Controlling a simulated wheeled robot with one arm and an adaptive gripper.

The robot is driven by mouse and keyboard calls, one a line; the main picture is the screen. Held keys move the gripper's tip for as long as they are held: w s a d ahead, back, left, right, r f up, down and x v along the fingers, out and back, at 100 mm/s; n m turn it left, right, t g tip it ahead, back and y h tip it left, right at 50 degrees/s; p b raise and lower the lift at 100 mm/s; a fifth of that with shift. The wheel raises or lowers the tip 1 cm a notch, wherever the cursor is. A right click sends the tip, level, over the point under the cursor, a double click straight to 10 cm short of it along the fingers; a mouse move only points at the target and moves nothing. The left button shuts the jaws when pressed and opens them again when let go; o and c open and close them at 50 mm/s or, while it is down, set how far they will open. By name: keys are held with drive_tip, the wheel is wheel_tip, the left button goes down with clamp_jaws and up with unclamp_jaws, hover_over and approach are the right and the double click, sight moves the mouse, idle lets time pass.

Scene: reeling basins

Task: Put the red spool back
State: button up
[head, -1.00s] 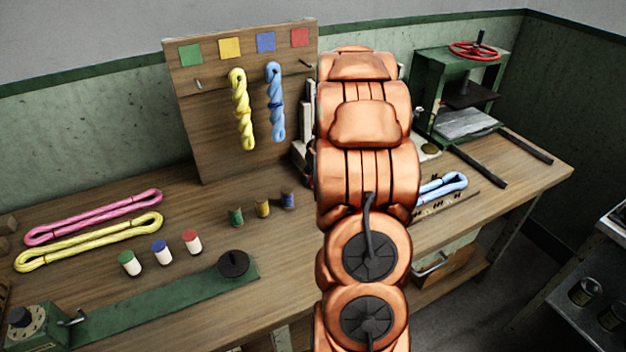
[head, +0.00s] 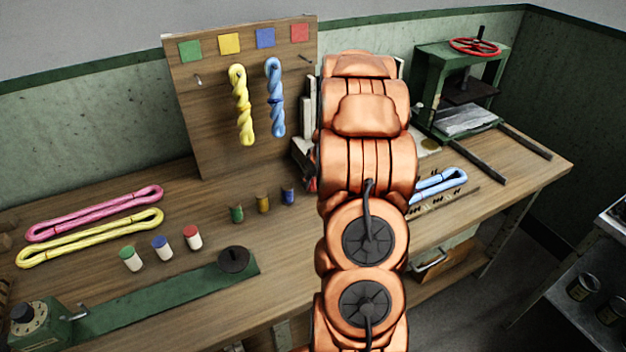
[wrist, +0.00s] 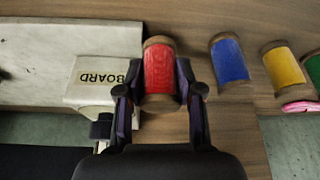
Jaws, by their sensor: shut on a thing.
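In the wrist view my gripper (wrist: 160,98) is shut on the red spool (wrist: 161,70), whose wooden ends show above and below the red thread. The blue spool (wrist: 229,60), yellow spool (wrist: 285,67) and green spool (wrist: 314,70) stand in a row to its right. The head view shows the green spool (head: 237,214), yellow spool (head: 263,203) and blue spool (head: 288,196) on the bench, left of my arm. My arm hides the gripper there. I cannot tell whether the red spool touches the bench.
A pale block lettered BOARD (wrist: 104,82) is close left of my gripper. A pegboard (head: 220,120) with yellow and blue skeins stands behind the spools. Capped bottles (head: 162,249) and a green winder (head: 160,298) are at front left. A press (head: 460,90) stands at right.

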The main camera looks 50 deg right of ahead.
drive_tip(key=shift+f, duration=0.2)
drive_tip(key=o, duration=1.2)
drive_tip(key=shift+c, duration=0.2)
drive_tip(key=shift+r, duration=0.15)
drive_tip(key=shift+r+p, duration=0.65)
drive_tip(key=shift+p, duration=0.05)
drive_tip(key=b+v, duration=0.3)
drive_tip(key=v, duration=0.8)
drive_tip(key=shift+s+r+b, duration=0.15)
drive_tip(key=shift+r+b, duration=0.2)
